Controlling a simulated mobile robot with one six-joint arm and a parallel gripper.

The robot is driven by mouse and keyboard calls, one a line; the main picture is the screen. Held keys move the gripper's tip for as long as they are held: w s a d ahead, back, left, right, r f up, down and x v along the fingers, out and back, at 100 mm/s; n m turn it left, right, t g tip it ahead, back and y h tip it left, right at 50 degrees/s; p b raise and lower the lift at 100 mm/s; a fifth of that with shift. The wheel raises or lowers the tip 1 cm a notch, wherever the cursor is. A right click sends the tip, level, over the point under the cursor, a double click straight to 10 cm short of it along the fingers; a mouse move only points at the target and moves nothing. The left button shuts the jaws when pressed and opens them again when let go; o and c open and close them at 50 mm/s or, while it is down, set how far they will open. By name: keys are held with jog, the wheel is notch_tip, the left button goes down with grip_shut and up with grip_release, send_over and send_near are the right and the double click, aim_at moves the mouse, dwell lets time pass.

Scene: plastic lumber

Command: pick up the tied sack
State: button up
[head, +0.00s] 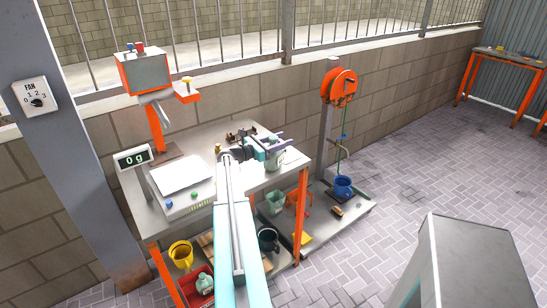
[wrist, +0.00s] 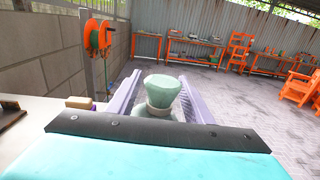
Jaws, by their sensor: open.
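The tied sack (wrist: 162,92) is pale green, with a flared top above a narrow tied neck. In the wrist view it stands upright between the two purple fingers of my gripper (wrist: 163,88). Its lower body is hidden behind the dark edge of my wrist. In the head view the sack (head: 275,161) is at the right end of the workbench, partly covered by my gripper (head: 276,143). My gripper is open, with a finger on each side of the neck. I cannot tell whether either finger touches it.
The workbench (head: 216,190) also holds a white panel (head: 181,176) and a display reading 09 (head: 133,158). An orange hose reel (head: 340,86) stands behind on the right. Open paving lies to the right.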

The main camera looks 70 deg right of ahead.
jog(key=shift+c, duration=0.4)
jog(key=c, duration=1.1)
